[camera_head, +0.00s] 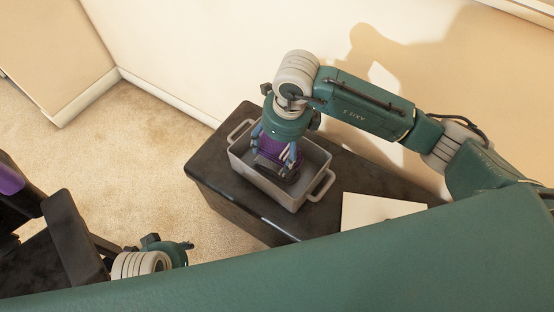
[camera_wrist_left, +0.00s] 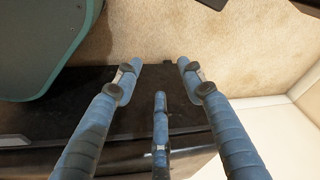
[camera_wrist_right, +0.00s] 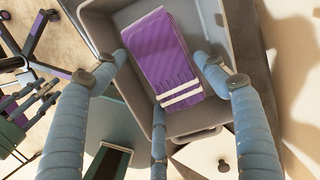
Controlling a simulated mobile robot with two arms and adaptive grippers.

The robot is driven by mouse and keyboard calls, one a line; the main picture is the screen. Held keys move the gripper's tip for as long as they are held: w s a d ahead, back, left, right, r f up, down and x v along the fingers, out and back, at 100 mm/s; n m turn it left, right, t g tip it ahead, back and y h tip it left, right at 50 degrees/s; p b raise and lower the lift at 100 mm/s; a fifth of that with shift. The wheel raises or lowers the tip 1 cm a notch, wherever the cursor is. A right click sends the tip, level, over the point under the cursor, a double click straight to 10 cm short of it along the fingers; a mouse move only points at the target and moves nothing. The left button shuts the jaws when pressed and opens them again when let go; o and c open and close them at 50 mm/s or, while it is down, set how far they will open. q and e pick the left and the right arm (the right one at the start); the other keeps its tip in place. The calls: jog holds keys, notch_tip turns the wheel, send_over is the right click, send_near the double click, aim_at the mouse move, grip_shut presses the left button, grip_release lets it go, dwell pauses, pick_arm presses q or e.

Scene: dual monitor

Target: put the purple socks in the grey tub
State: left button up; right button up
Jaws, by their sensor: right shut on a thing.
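The purple socks (camera_wrist_right: 165,55), a folded bundle with white stripes, are between the fingers of my right gripper (camera_wrist_right: 160,78). In the head view the purple socks (camera_head: 268,147) show partly behind my right gripper (camera_head: 277,168), which points down into the grey tub (camera_head: 253,181). The gripper is shut on the socks. In the right wrist view they lie within the outline of the tub (camera_wrist_right: 222,35); whether they touch its floor I cannot tell. My left gripper (camera_wrist_left: 160,78) is open and empty, with its fingers spread. In the head view its fingers are hidden.
The tub stands on a dark cabinet (camera_head: 217,178) near the wall. A flat pale object (camera_head: 378,209) lies on the cabinet to the right of the tub. A black and purple chair (camera_head: 72,235) is at the left. Carpet (camera_head: 150,150) is clear between them.

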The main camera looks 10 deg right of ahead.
aim_at(277, 159)
notch_tip(277, 159, down, 5)
jog(key=shift+f+b, duration=0.1)
jog(key=shift+b, duration=0.3)
pick_arm(q)
jog(key=v, duration=0.3)
jog(key=shift+w+r, duration=0.2)
jog(key=shift+r, duration=0.05)
jog(key=shift+r, duration=0.2)
pick_arm(e)
jog(key=shift+f, duration=0.15)
jog(key=o, duration=1.1)
pick_arm(q)
jog(key=shift+r, duration=0.1)
notch_tip(277, 159, down, 8)
jog(key=p, duration=0.2)
pick_arm(e)
jog(key=r, duration=0.4)
jog(key=s+r, duration=0.1)
jog(key=r, duration=0.3)
jog(key=d+r, duration=0.1)
jog(key=r, duration=0.3)
jog(key=shift+s+d, duration=0.1)
jog(key=shift+s, duration=0.05)
pick_arm(q)
jog(key=shift+w+d, duration=0.1)
jog(key=shift+w, duration=0.05)
